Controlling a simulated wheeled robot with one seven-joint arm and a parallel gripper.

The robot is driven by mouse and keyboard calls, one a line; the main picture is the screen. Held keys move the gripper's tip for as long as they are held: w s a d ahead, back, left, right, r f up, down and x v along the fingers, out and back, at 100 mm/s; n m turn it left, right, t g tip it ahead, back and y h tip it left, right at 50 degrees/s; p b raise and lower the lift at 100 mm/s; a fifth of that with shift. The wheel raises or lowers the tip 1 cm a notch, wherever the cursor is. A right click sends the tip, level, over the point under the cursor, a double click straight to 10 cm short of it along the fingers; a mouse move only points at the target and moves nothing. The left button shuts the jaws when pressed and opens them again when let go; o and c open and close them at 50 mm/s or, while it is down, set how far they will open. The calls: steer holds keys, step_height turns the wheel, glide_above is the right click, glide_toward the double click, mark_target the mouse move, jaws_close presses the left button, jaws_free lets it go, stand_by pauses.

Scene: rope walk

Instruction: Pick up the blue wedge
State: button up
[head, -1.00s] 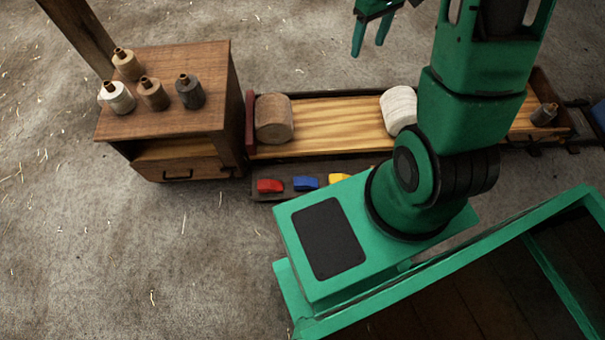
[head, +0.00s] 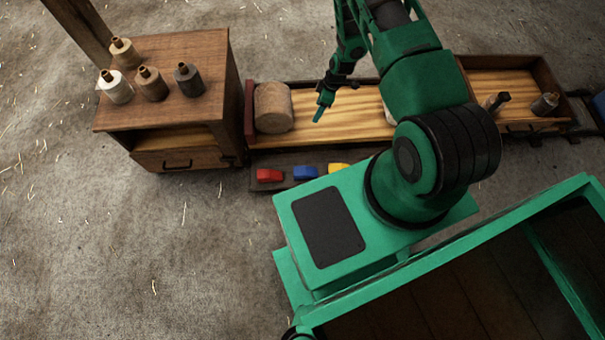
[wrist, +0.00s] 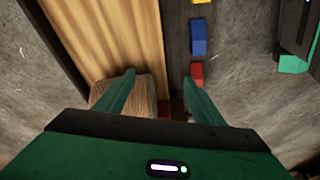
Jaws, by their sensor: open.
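The blue wedge (head: 305,172) lies on a dark narrow ledge along the front of the long wooden bed, between the red wedge (head: 269,175) and the yellow wedge (head: 338,169). It also shows in the wrist view (wrist: 199,37), beyond and to the right of my fingertips. My gripper (head: 322,108) is above the wooden bed, behind the wedges. In the wrist view its two fingers (wrist: 158,85) are apart with nothing between them that they touch. The red wedge (wrist: 196,71) appears close to the right finger in that view.
A cabinet (head: 180,110) with several bottle-like spools stands at the left. A tan rope roll (head: 273,107) sits at the bed's left end. Dark spools (head: 545,103) sit at the right end. My base lies close in front of the ledge. Bare floor (head: 190,260) is open at front left.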

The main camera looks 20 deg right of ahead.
steer(key=s+a+f+n+y, duration=0.1)
steer(key=s+a+f, duration=0.15)
steer(key=f, duration=0.35)
steer(key=s+a+f+n, duration=0.1)
steer(key=s+f, duration=0.2)
steer(key=f, duration=0.3)
steer(key=n, duration=0.1)
glide_toward(304, 170)
steer(key=shift+y, duration=0.4)
steer(key=f, duration=0.2)
steer(key=a+f, duration=0.1)
steer(key=f, duration=0.1)
steer(key=shift+s, duration=0.25)
steer(key=shift+w+x, duration=0.2)
steer(key=shift+x, duration=1.4)
steer(key=shift+w+x, duration=0.2)
steer(key=shift+x, duration=1.35)
steer(key=shift+d, duration=0.1)
steer(key=c, duration=1.2)
